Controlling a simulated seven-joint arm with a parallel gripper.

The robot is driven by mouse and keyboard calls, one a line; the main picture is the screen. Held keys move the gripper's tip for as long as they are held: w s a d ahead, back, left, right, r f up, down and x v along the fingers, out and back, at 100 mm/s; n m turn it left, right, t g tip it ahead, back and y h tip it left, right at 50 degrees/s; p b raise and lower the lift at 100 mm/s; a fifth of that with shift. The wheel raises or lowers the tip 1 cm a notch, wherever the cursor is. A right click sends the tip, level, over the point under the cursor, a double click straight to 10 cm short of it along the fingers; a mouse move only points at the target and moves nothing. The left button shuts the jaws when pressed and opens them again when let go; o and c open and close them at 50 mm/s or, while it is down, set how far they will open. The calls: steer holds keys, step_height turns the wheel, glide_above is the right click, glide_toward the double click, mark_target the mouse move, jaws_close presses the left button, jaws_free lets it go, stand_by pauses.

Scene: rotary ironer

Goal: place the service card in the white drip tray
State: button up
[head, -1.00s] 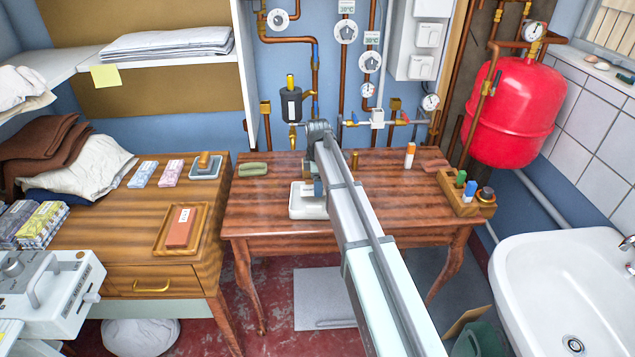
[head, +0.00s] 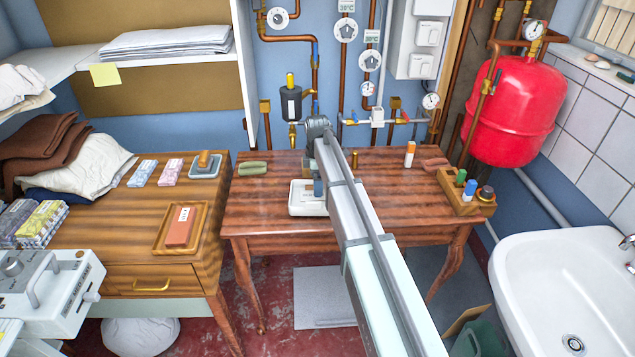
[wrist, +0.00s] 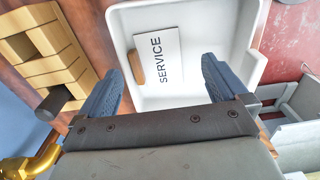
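In the wrist view the white service card (wrist: 158,56), printed SERVICE, lies flat on the floor of the white drip tray (wrist: 190,15). A small tan piece (wrist: 136,67) is at the card's left end; I cannot tell if it is attached. The drip tray also shows in the head view (head: 297,209), on the table just left of my arm. My gripper (wrist: 162,82) is open, its two blue fingers apart over the tray with nothing between them. In the head view my arm hides most of the gripper, and the card cannot be made out.
A slotted wooden block (wrist: 45,45) stands beside the tray in the wrist view. On the table (head: 265,200) are a green object (head: 253,169), a white-and-orange bottle (head: 409,154) and a wooden holder (head: 465,200). The table's front left is clear. Pipes run along the wall behind.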

step_height(320, 180, up, 12)
steer(key=shift+w, duration=0.15)
steer(key=shift+f, duration=0.1)
stand_by(0.3)
